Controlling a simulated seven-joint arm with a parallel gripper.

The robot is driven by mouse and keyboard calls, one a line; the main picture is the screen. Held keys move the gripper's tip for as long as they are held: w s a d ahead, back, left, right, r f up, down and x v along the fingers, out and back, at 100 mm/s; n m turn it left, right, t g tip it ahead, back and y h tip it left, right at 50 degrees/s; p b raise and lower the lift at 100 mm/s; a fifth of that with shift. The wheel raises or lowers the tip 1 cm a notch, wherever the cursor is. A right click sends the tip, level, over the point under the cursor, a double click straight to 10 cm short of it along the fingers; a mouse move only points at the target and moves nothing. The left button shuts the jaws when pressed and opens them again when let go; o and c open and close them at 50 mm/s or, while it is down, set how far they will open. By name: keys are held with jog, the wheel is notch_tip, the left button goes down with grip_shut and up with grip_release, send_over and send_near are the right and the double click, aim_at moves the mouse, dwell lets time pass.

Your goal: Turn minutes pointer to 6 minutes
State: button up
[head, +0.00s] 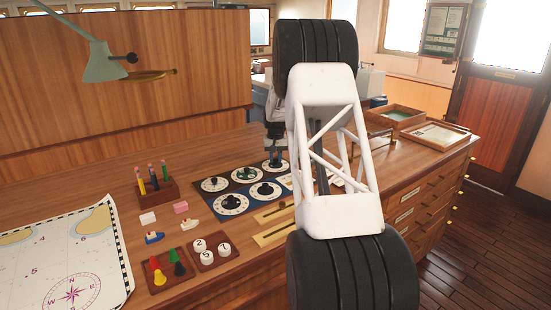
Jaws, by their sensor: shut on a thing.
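A panel of round dials with dark centre knobs lies on the wooden desk. The labels and minute marks are too small to read, so I cannot tell the pointer's exact setting.
My arm crosses the right of the panel and hides part of it. Brass slider plates (272,236) lie in front. Left are number discs (207,253), coloured pegs (168,268), a pencil holder (155,188) and a chart (62,258). Trays (436,136) stand at the right.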

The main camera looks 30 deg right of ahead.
aim_at(275, 159)
jog(key=shift+n, duration=0.5)
jog(key=o, duration=0.9)
jog(key=shift+o, duration=0.2)
jog(key=shift+r, duration=0.1)
jog(key=shift+r, duration=3.85)
